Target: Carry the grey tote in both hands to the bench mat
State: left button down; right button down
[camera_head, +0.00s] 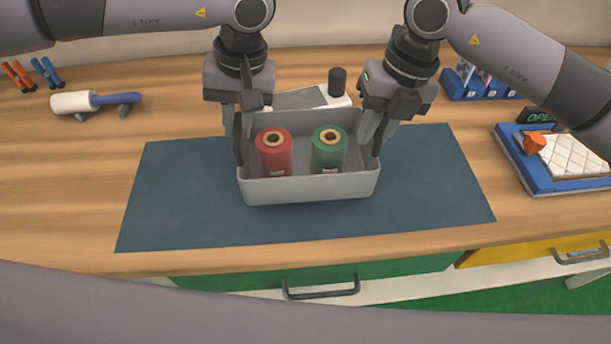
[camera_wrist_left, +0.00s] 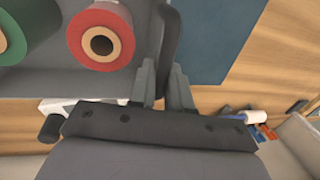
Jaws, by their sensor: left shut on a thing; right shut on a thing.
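The grey tote (camera_head: 310,190) is over the middle of the blue bench mat (camera_head: 430,190); I cannot tell whether it rests on the mat or is just above it. It looks level and holds a red spool (camera_head: 273,155) and a green spool (camera_head: 329,152), both upright. My left gripper (camera_head: 240,140) is shut on the tote's left wall. My right gripper (camera_head: 376,133) is shut on its right wall. In the left wrist view, the left fingers (camera_wrist_left: 165,90) straddle the tote wall, with the red spool (camera_wrist_left: 100,38) inside.
Behind the tote stands a white device (camera_head: 318,98) with a dark knob. A lint roller (camera_head: 90,101) and clamps lie at the back left. A blue tray (camera_head: 540,178) with a quilted white pad is at the right. The mat is bare on both sides of the tote.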

aim_at(243, 142)
pick_arm(q)
jog(key=shift+f, duration=0.1)
pick_arm(e)
jog(key=shift+f, duration=0.1)
